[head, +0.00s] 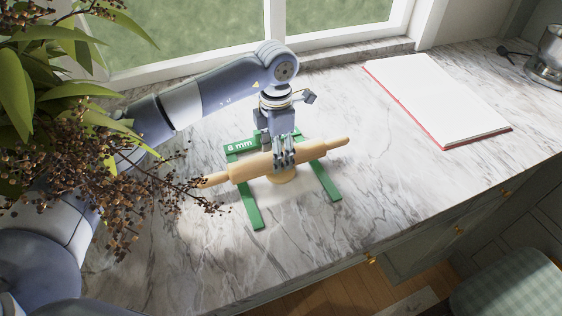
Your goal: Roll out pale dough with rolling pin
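A wooden rolling pin (252,166) lies slantwise over a green spacer frame (329,180) marked "8 mm". The pin hides the dough's far part. My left gripper (284,158) comes down from behind onto the middle of the pin. Its fingers are closed around the barrel, right above the dough. Whether the pin presses on the dough or only touches it, I cannot tell. My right gripper is not in view.
A white board or book with a red edge (435,100) lies at the back right. A leafy plant with dark berries (95,170) covers the left side. A metal bowl (547,60) stands far right. The marble counter (400,190) right of the frame is clear.

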